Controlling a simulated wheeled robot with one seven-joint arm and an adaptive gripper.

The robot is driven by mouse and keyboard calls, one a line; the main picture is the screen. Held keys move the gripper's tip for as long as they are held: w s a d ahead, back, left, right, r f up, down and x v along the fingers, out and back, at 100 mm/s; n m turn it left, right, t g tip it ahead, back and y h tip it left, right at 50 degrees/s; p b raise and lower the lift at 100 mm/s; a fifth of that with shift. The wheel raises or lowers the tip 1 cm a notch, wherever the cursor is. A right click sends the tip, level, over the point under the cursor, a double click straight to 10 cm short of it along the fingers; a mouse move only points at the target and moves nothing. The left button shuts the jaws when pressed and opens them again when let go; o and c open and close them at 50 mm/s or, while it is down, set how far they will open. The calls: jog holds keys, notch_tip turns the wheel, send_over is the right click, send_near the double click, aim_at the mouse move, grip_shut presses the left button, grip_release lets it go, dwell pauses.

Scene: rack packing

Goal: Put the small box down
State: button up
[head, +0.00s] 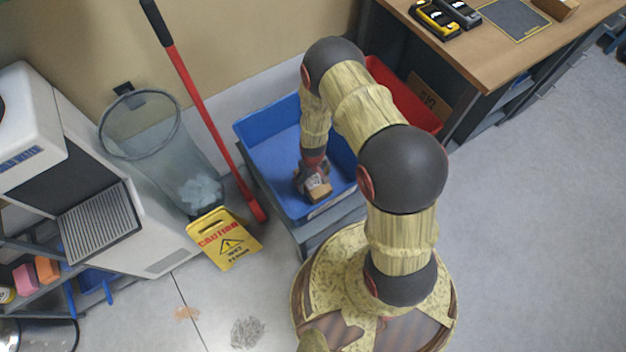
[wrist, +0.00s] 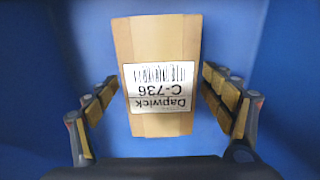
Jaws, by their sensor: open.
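The small box (wrist: 160,50) is brown cardboard with a white label reading "Dapwick C-736". In the wrist view it lies between the two fingers of my gripper (wrist: 160,105), with a gap on each side. My gripper is open around it. In the head view the small box (head: 319,191) shows below my gripper (head: 314,182), inside the blue bin (head: 265,150) near its front side. Blue surface surrounds the box in the wrist view. Whether the box rests fully on the bin floor is hard to tell.
A red bin (head: 400,95) with a cardboard box (head: 430,98) in it stands to the right, partly behind my arm. A wooden desk (head: 500,50) is at the upper right. A yellow caution sign (head: 225,238), a red-handled tool (head: 205,110) and a mesh basket (head: 150,140) stand left.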

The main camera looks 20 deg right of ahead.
notch_tip(320, 180, up, 12)
jog(key=p, duration=0.4)
notch_tip(320, 180, up, 31)
jog(key=m+t, duration=0.1)
jog(key=t, duration=0.2)
send_over(313, 179)
jog(key=w, duration=0.3)
jog(key=s+r+m+t, duration=0.1)
jog(key=s+r+t, duration=0.1)
jog(key=s+r, duration=1.7)
notch_tip(313, 179, up, 2)
jog(key=shift+s+a+r+t, duration=0.15)
jog(key=shift+s+a+t, duration=0.15)
jog(key=shift+s+a, duration=0.1)
jog(key=shift+c, duration=0.9)
